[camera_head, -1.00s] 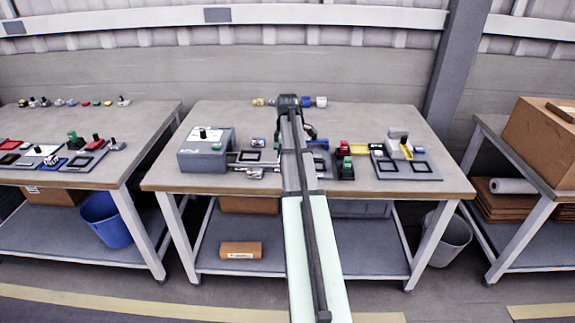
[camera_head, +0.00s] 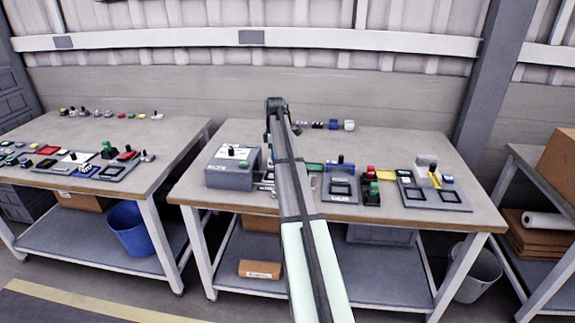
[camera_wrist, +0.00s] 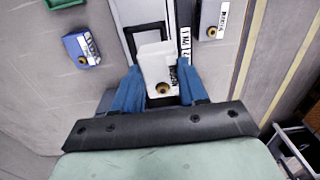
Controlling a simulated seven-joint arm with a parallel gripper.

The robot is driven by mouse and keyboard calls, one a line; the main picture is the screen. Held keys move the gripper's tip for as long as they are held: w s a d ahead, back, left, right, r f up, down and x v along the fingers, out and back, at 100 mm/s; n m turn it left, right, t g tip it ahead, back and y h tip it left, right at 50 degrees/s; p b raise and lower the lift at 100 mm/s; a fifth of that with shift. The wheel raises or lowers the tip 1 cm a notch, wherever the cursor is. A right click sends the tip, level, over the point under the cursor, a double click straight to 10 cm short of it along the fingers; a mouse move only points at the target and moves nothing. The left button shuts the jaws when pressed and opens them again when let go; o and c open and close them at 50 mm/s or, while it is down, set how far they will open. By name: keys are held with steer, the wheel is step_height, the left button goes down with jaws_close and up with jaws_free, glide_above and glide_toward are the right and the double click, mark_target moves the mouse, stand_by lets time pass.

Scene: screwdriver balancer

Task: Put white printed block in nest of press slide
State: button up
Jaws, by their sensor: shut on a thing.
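The white printed block (camera_wrist: 154,62) is between the blue fingers of my gripper (camera_wrist: 159,70) in the wrist view, and the gripper is shut on it. Dark print shows on its right side. Beyond the block, a grey plate with a black square frame (camera_wrist: 149,28), which looks like the nest of the press slide, is partly covered by the block. I cannot tell the height between block and frame. In the head view my arm hides the fingers, the block and most of the slide, beside the grey box (camera_head: 230,178).
In the wrist view a blue block (camera_wrist: 82,48) lies to the left and a grey labelled part (camera_wrist: 212,20) to the right. In the head view, a grey plate with a square frame (camera_head: 341,190), a red and green fixture (camera_head: 371,190) and a two-frame plate (camera_head: 436,199) stand to the right.

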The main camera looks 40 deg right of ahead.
steer(key=shift+w+d, duration=0.45)
steer(key=shift+w, duration=0.35)
steer(key=shift+f, duration=3.2)
steer(key=o, duration=1.2)
steer(key=shift+r, duration=0.1)
step_height(320, 180, up, 14)
steer(key=shift+f, duration=0.15)
steer(key=shift+r, duration=2.5)
